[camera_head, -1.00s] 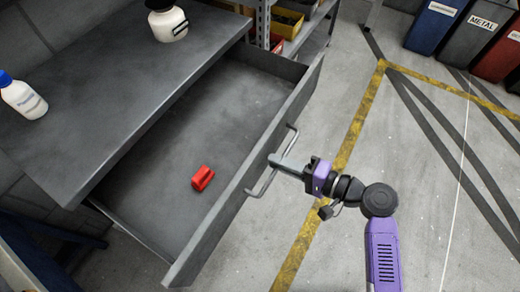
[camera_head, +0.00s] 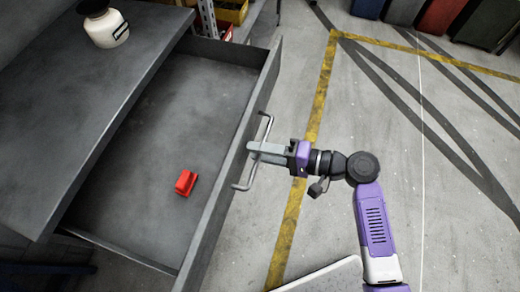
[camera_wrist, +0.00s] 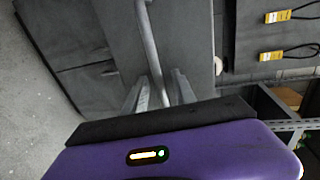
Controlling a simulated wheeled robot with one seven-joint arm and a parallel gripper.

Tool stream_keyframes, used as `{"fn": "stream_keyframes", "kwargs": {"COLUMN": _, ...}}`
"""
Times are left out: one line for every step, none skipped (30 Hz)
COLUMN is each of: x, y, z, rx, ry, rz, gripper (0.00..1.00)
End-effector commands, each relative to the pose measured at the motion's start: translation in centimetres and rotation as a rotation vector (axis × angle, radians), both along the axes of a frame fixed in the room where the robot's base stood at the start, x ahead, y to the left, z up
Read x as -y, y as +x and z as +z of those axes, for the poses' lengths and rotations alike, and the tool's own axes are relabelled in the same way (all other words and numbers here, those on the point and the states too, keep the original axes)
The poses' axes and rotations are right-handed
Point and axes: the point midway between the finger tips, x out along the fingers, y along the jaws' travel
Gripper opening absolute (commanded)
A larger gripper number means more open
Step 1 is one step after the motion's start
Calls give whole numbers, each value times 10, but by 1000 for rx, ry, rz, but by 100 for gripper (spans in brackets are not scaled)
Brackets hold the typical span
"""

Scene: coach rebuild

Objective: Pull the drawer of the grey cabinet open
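The grey cabinet (camera_head: 70,120) has its drawer (camera_head: 150,120) pulled far out, with the inside in full view. A metal bar handle (camera_head: 238,187) is on the drawer front. My gripper (camera_head: 252,150) is at the handle's middle, coming from the right. In the wrist view, the handle bar (camera_wrist: 147,35) passes between my two fingers (camera_wrist: 160,88), which stand apart with a narrow gap beside the bar. The fingers look open around it; firm contact does not show. A small red block (camera_head: 186,183) lies on the drawer floor.
A white bottle with a dark cap (camera_head: 106,27) stands on the cabinet top. Shelving with coloured bins (camera_head: 228,12) is behind. Waste bins (camera_head: 440,18) stand at the back right. The floor (camera_head: 400,140) to the right is clear, with yellow and dark lines.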

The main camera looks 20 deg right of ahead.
Motion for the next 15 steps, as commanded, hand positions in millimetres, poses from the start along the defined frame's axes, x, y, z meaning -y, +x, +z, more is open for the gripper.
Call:
{"fn": "stream_keyframes", "kwargs": {"x": 0, "y": 0, "z": 0, "rx": 0, "ry": 0, "rz": 0, "gripper": 32}}
{"fn": "stream_keyframes", "kwargs": {"x": 0, "y": 0, "z": 0, "rx": 0, "ry": 0, "rz": 0, "gripper": 32}}
{"fn": "stream_keyframes", "kwargs": {"x": 0, "y": 0, "z": 0, "rx": 0, "ry": 0, "rz": 0, "gripper": 32}}
{"fn": "stream_keyframes", "kwargs": {"x": 0, "y": 0, "z": 0, "rx": 0, "ry": 0, "rz": -1, "gripper": 32}}
{"fn": "stream_keyframes", "kwargs": {"x": 1, "y": 0, "z": 1, "rx": 0, "ry": 0, "rz": -1, "gripper": 32}}
{"fn": "stream_keyframes", "kwargs": {"x": 3, "y": -1, "z": 1, "rx": 1, "ry": 1, "rz": -2, "gripper": 32}}
{"fn": "stream_keyframes", "kwargs": {"x": 5, "y": -3, "z": 1, "rx": 0, "ry": 0, "rz": -2, "gripper": 32}}
{"fn": "stream_keyframes", "kwargs": {"x": 7, "y": -4, "z": 2, "rx": 0, "ry": 0, "rz": -3, "gripper": 32}}
{"fn": "stream_keyframes", "kwargs": {"x": 11, "y": -7, "z": 2, "rx": 0, "ry": 0, "rz": -3, "gripper": 32}}
{"fn": "stream_keyframes", "kwargs": {"x": 15, "y": -10, "z": 3, "rx": -1, "ry": -1, "rz": -4, "gripper": 32}}
{"fn": "stream_keyframes", "kwargs": {"x": 18, "y": -13, "z": 4, "rx": -1, "ry": -1, "rz": -5, "gripper": 32}}
{"fn": "stream_keyframes", "kwargs": {"x": 23, "y": -17, "z": 5, "rx": 0, "ry": -1, "rz": -4, "gripper": 32}}
{"fn": "stream_keyframes", "kwargs": {"x": 28, "y": -20, "z": 6, "rx": 0, "ry": -1, "rz": -5, "gripper": 32}}
{"fn": "stream_keyframes", "kwargs": {"x": 31, "y": -23, "z": 7, "rx": 0, "ry": 0, "rz": -3, "gripper": 32}}
{"fn": "stream_keyframes", "kwargs": {"x": 36, "y": -27, "z": 9, "rx": 0, "ry": 0, "rz": -4, "gripper": 32}}
